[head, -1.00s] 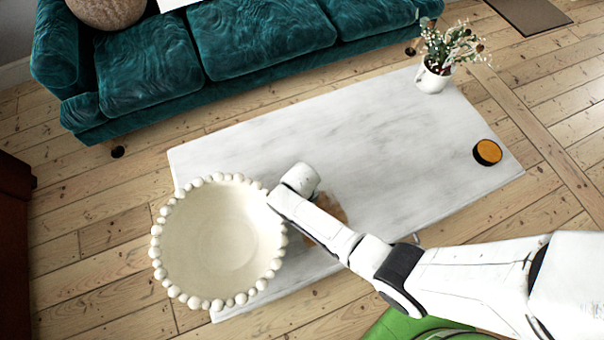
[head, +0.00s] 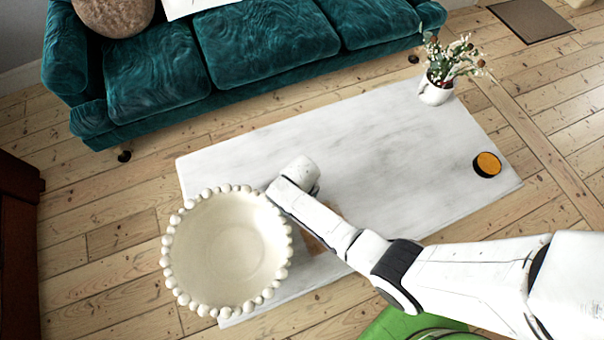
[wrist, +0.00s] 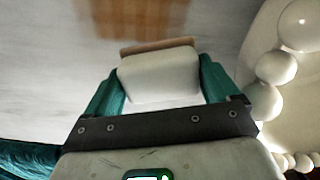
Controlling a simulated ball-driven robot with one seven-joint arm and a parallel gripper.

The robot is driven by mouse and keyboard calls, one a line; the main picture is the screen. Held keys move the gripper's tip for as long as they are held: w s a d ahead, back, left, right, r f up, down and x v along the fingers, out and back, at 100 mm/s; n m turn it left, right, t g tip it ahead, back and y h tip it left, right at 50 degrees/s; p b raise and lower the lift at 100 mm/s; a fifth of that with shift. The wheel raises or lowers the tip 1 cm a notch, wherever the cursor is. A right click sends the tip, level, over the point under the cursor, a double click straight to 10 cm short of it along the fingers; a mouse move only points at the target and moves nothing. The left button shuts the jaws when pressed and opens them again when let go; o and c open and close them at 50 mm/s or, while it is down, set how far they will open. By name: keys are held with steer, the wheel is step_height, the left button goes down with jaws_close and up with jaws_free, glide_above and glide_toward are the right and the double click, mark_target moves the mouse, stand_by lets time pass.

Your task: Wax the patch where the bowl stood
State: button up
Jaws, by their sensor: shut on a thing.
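My gripper (wrist: 160,78) is shut on a pale block with a tan edge (wrist: 158,84), held between its teal fingers close to the marble tabletop. A brown patch (wrist: 135,14) on the tabletop lies beyond the block in the wrist view. In the head view my arm hides most of the patch, and a bit of brown (head: 313,244) shows below the arm. The cream bowl with a beaded rim (head: 228,250) stands left of my gripper, over the table's left end. An open dark tin with orange contents (head: 487,164) sits at the table's right end.
The white marble table (head: 400,140) is clear between the arm and the tin. A white flower pot (head: 436,90) stands at its far right corner. A teal sofa (head: 265,45) is behind the table. A green object (head: 400,325) is near the front edge.

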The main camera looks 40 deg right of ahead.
steer(key=shift+r+p, duration=0.8)
steer(key=shift+r, duration=0.45)
